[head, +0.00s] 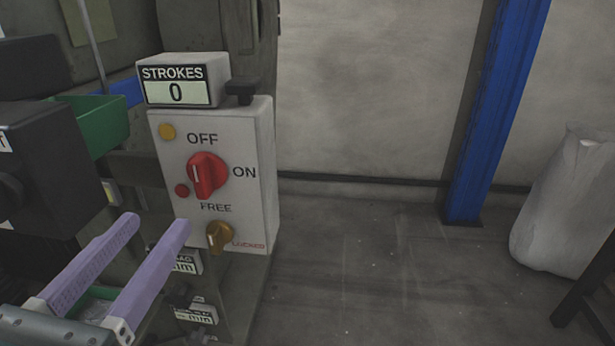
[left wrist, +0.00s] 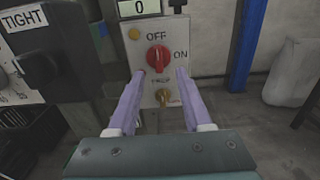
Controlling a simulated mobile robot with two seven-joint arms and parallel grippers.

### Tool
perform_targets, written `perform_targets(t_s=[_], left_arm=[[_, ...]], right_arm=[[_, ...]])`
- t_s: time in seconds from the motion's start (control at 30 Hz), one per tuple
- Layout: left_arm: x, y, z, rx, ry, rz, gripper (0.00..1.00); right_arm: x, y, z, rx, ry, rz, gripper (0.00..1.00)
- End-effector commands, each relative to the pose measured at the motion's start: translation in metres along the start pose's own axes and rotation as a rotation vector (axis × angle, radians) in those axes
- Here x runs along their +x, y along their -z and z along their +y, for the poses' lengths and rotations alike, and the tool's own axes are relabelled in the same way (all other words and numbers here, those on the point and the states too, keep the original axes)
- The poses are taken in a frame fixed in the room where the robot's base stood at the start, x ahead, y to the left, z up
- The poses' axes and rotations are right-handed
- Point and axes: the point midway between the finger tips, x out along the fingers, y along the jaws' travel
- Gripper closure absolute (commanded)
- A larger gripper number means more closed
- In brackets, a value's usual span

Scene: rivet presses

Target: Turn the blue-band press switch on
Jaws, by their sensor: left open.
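The press's switch box (head: 260,150) is a pale grey panel on the side of the machine. It carries a red rotary switch (head: 206,175) with OFF above it and ON to its right. The switch also shows in the left wrist view (left wrist: 158,57). A brass knob (head: 219,237) sits below, under the word FREE. My left gripper (head: 158,226) is open and empty, its two lilac fingers pointing at the panel from the lower left, apart from the switch. My right gripper is not in view.
A STROKES counter reading 0 (head: 184,80) sits on top of the box. A green bin (head: 95,125) and a dark unit (head: 45,165) stand at left. A blue post (head: 495,110) and a pale sack (head: 570,205) are at right. Floor right of the box is clear.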

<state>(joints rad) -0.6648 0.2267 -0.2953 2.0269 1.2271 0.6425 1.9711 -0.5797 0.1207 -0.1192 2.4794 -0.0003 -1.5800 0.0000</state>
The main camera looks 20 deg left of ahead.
Motion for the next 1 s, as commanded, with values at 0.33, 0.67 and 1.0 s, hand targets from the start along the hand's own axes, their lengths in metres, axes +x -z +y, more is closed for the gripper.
perform_targets(t_s=[0.33,0.67,1.0], left_arm=[[0.049,-0.001,0.002,-0.012,-0.010,-0.005,0.50],[0.095,0.001,0.002,-0.010,-0.007,-0.001,0.50],[0.099,0.001,0.002,-0.008,-0.007,0.000,0.51]], right_arm=[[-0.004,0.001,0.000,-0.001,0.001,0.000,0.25],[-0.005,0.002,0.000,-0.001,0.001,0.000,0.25],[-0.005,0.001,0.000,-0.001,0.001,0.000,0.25]])
